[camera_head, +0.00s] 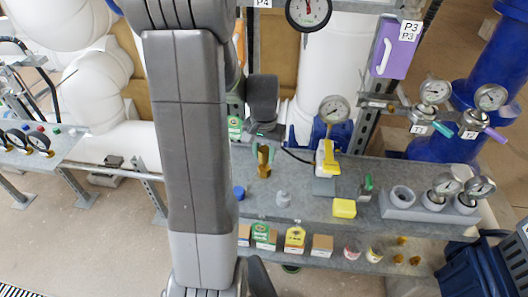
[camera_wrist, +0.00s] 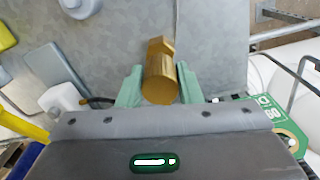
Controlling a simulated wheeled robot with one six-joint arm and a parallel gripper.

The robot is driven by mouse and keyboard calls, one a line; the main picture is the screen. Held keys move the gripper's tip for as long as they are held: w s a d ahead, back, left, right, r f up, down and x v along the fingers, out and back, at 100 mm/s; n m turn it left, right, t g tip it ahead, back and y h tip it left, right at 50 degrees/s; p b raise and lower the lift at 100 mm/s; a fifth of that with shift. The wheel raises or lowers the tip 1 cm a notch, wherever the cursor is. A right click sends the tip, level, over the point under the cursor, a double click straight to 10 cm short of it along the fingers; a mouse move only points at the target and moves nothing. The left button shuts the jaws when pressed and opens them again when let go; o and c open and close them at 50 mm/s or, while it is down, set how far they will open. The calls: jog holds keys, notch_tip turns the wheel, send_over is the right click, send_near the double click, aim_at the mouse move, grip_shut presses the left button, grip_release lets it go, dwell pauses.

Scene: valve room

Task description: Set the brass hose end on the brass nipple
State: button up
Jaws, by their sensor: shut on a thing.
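My gripper (camera_head: 263,150) is shut on a brass piece (camera_head: 264,170), which looks like the brass hose end, above the grey bench top. In the wrist view the brass piece (camera_wrist: 161,80) is a short thick cylinder with a narrower part at its far side. It sits between the two green fingers (camera_wrist: 158,88). I cannot tell whether it touches the bench. I cannot make out a brass nipple for certain. Small brass-coloured pieces (camera_head: 400,240) lie on the lower shelf at the right.
The grey bench (camera_head: 300,208) holds a blue cap (camera_head: 239,192), a grey fitting (camera_head: 283,199), a yellow block (camera_head: 344,208), a green-handled valve (camera_head: 366,186) and a grey gauge holder (camera_head: 400,207). A yellow-and-white device (camera_head: 328,157) with a gauge stands right of my gripper. Boxes (camera_head: 294,238) line the lower shelf.

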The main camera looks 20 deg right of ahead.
jog(key=shift+f, duration=0.25)
jog(key=shift+f+b, duration=0.2)
jog(key=shift+b, duration=0.15)
dwell(0.8)
jog(key=shift+f+b, duration=0.4)
jog(key=shift+f, duration=0.1)
jog(key=shift+f, duration=0.25)
jog(key=shift+f+b, duration=0.15)
jog(key=shift+b, duration=0.2)
dwell(0.5)
jog(key=o, duration=0.9)
